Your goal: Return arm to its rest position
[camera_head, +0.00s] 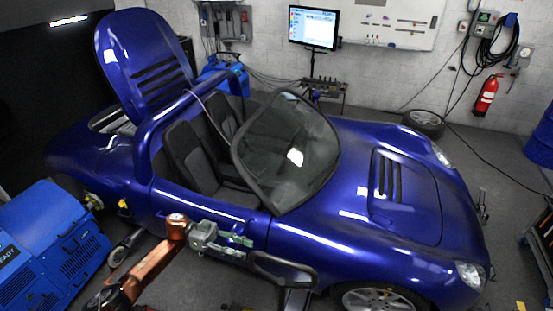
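My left arm (150,262), orange-brown, comes in from the bottom left and reaches up and right to the side of the blue car (340,225). My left gripper (238,245), grey with greenish parts, is at the arm's end, in front of the car's door. It points to the right. I cannot tell whether its fingers touch the car or are apart, and no held thing can be made out. My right gripper is not in view.
A dark-rimmed loop-shaped part (284,268) is close right of the gripper. A blue machine (45,255) stands at the lower left. The car's rear lid (145,58) is raised. A fire extinguisher (487,96) hangs on the wall. Bare floor (508,215) shows on the right.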

